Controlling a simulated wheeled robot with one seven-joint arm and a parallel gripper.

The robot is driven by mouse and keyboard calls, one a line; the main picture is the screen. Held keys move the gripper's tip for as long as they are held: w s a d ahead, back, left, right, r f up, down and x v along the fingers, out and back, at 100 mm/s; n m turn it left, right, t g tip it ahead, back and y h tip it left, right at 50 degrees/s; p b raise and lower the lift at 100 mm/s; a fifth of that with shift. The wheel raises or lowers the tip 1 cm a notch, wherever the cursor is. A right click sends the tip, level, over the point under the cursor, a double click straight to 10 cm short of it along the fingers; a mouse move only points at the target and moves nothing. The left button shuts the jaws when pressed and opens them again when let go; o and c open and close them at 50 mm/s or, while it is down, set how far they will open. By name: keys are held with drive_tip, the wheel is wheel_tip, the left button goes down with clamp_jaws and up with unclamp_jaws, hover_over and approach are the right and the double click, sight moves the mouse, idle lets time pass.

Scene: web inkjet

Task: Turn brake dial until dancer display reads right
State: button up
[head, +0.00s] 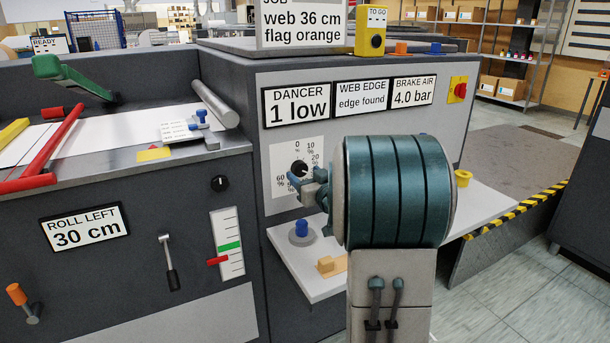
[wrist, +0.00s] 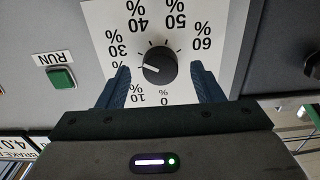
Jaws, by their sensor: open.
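The brake dial (head: 299,168) is a black round knob on a white percent scale on the grey machine front. In the wrist view the dial (wrist: 160,68) appears upside down, its white pointer towards the 20–30 % marks. My gripper (head: 311,186) is at the scale in the head view and partly covers it. In the wrist view my gripper (wrist: 162,84) is open, with one blue finger on each side of the dial and a gap to both. The dancer display (head: 297,105) reads "1 low".
The web edge display (head: 362,97) reads "edge found" and the brake air display (head: 412,92) "4.0 bar". A green RUN button (wrist: 60,78) sits beside the scale. A white shelf (head: 300,290) below holds a blue-topped knob (head: 301,231) and a wooden piece.

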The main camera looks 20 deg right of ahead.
drive_tip(key=shift+w, duration=0.7)
drive_tip(key=c, duration=1)
drive_tip(key=shift+o, duration=0.2)
drive_tip(key=shift+m, duration=0.3)
drive_tip(key=m+p, duration=0.2)
drive_tip(key=m, duration=0.2)
drive_tip(key=shift+r+p, duration=0.1)
drive_tip(key=shift+p, duration=0.2)
drive_tip(key=shift+m+p, duration=0.7)
drive_tip(key=shift+m, duration=0.9)
drive_tip(key=shift+a, duration=0.1)
